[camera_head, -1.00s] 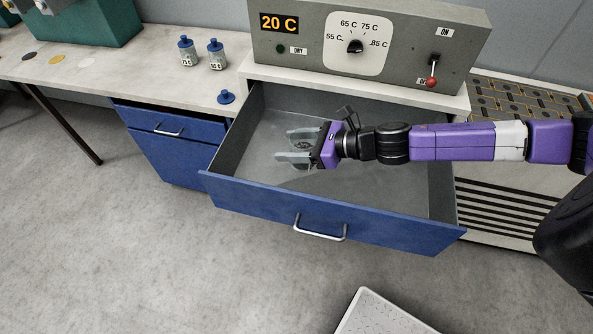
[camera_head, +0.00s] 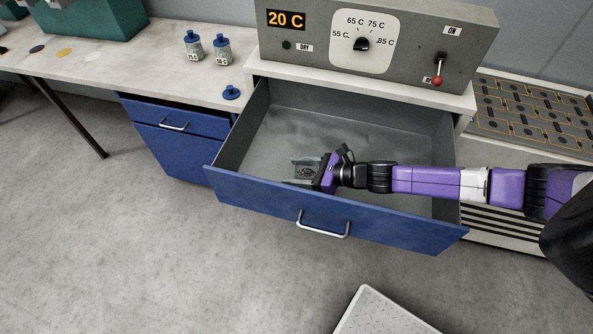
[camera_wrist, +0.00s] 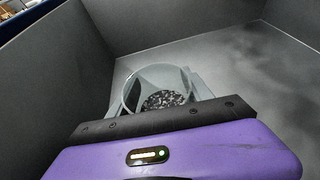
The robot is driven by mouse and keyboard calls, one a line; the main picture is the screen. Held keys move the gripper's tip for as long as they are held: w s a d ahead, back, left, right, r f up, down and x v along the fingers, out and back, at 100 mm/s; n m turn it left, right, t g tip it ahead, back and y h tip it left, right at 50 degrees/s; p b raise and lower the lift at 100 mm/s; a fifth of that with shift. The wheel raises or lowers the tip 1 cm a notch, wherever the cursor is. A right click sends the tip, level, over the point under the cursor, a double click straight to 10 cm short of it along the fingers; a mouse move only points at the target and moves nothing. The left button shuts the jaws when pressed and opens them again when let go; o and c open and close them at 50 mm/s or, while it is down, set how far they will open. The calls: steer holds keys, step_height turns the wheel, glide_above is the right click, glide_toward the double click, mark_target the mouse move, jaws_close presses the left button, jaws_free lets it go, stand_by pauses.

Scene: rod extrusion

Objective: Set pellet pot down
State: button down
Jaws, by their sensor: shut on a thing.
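The pellet pot (camera_head: 305,173) is a small grey, round, open-topped pot with dark speckled pellets inside. In the wrist view the pot (camera_wrist: 165,99) is between my fingers and looks upright. My gripper (camera_head: 298,170) is shut on it, inside the open blue-fronted drawer (camera_head: 335,213), near the front panel. I cannot tell whether the pot's base touches the drawer floor (camera_head: 330,125); the base is hidden by the fingers.
A grey control box (camera_head: 375,45) reading 20 C stands above the drawer, with a red-knobbed lever (camera_head: 437,80). Two labelled bottles (camera_head: 193,47) and a blue lid (camera_head: 231,92) are on the left bench. The drawer's back and right floor look clear.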

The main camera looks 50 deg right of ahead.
steer(key=shift+c, duration=2.2)
jaws_free()
steer(key=b+v, duration=0.1)
steer(key=v, duration=0.9)
steer(key=shift+s+d+b, duration=0.2)
steer(key=shift+d+b, duration=0.05)
steer(key=shift+b, duration=0.05)
steer(key=shift+v, duration=0.8)
steer(key=shift+a+r, duration=0.1)
